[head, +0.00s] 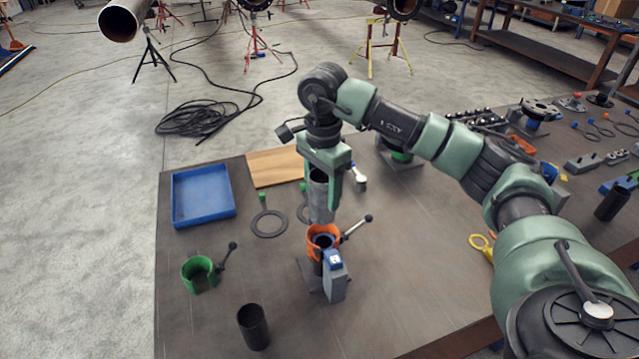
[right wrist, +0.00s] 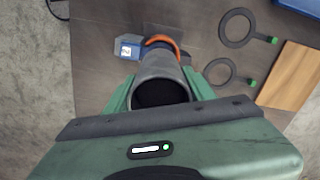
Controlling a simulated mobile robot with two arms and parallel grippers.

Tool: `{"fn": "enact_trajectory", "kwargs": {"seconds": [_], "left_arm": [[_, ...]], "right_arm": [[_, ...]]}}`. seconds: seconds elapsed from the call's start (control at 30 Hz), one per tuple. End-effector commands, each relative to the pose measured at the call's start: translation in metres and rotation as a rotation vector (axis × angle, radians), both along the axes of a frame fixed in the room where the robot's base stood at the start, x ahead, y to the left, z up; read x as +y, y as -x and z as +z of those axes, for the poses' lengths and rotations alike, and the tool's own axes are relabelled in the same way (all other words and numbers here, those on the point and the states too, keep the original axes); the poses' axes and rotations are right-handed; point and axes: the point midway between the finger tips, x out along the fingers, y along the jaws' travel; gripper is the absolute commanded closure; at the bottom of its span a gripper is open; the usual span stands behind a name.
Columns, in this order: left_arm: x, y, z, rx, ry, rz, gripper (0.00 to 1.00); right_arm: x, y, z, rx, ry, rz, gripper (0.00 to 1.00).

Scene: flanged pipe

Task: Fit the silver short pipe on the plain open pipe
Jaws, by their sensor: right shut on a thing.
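My right gripper (head: 323,190) is shut on the silver short pipe (head: 319,206), which hangs nearly upright. In the right wrist view the pipe (right wrist: 160,68) sits between the green fingers, its open top facing the camera. Below it in the head view stands the plain open pipe (head: 323,243), its dark mouth inside an orange clamp collar (head: 312,233) with a lever. The held pipe's lower end appears just above this collar. The exact gap and alignment cannot be told; in the wrist view the held pipe hides the mouth. My left gripper is not in view.
A grey block with a blue label (head: 333,283) stands beside the collar. The bench front is fairly clear.

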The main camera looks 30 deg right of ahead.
Motion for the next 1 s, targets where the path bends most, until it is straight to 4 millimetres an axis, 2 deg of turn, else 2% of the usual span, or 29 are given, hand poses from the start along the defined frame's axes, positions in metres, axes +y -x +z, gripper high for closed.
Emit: {"fn": "enact_trajectory", "kwargs": {"seconds": [0.1,0.23,0.6,1.0], "left_arm": [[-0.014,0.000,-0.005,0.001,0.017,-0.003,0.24],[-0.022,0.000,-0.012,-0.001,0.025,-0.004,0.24],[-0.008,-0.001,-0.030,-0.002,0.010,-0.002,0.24],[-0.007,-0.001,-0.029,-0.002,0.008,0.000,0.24]], "right_arm": [[0.000,0.000,-0.007,0.000,0.000,0.001,1.00],[0.000,0.000,-0.017,0.000,0.001,0.000,1.00],[0.000,0.000,-0.048,-0.001,0.000,-0.001,1.00],[0.000,0.000,-0.049,-0.001,0.000,-0.001,1.00]]}}
